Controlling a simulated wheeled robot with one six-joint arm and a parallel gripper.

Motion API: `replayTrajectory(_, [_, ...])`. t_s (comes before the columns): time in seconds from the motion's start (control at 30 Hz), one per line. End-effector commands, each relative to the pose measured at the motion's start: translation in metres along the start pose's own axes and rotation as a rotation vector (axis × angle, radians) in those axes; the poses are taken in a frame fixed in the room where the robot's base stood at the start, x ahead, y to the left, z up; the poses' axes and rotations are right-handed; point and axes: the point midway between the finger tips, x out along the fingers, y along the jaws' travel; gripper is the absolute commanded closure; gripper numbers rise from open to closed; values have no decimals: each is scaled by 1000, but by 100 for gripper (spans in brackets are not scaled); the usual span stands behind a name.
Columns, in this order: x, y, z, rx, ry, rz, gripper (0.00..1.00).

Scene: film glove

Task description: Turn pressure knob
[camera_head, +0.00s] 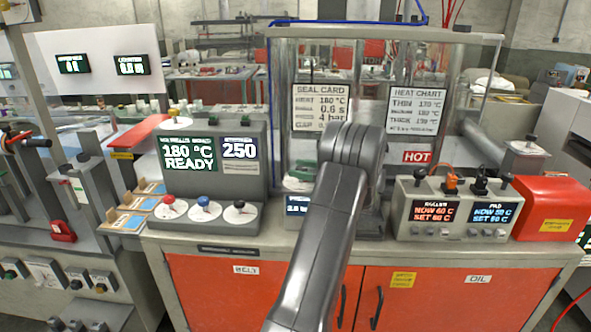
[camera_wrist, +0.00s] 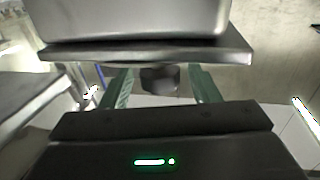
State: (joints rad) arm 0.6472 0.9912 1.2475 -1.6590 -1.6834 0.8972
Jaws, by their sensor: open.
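In the wrist view, my gripper (camera_wrist: 160,90) is open, with one green finger on each side of a short dark knob (camera_wrist: 160,79). The knob sits against a grey housing (camera_wrist: 140,20) with a wide dark plate. I cannot tell whether the fingers touch it. No label shows on it, so I cannot confirm it is the pressure knob. In the head view, my arm covers the middle of the bench and hides the knob and most of my gripper. A small blue display (camera_head: 297,205) beside my arm is partly covered; its reading is not clear.
Left of my arm stands a panel (camera_head: 212,135) reading 180 °C and 250, with red, blue and black knobs (camera_head: 205,210) below. Right are a roller and pad controller (camera_head: 450,208) and a red box (camera_head: 550,208). A clear guard with SEAL CARD (camera_head: 320,108) rises behind.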

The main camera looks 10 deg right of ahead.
Motion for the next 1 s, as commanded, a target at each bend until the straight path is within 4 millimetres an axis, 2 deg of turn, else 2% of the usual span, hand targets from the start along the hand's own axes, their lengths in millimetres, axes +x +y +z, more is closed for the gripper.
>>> replayTrajectory(0.03, [-10, 1, 2, -1, -1, 3, 45])
replayTrajectory(0.2, [-38, 1, 1, -1, 0, 2, 45])
replayTrajectory(0.4, [-53, 0, 0, -1, 0, 0, 45])
replayTrajectory(0.77, [-52, 0, 0, 0, 0, -1, 45])
replayTrajectory(0.87, [-45, 0, -1, 0, 0, -2, 45])
replayTrajectory(1.0, [-24, 0, -2, 1, 0, -4, 45])
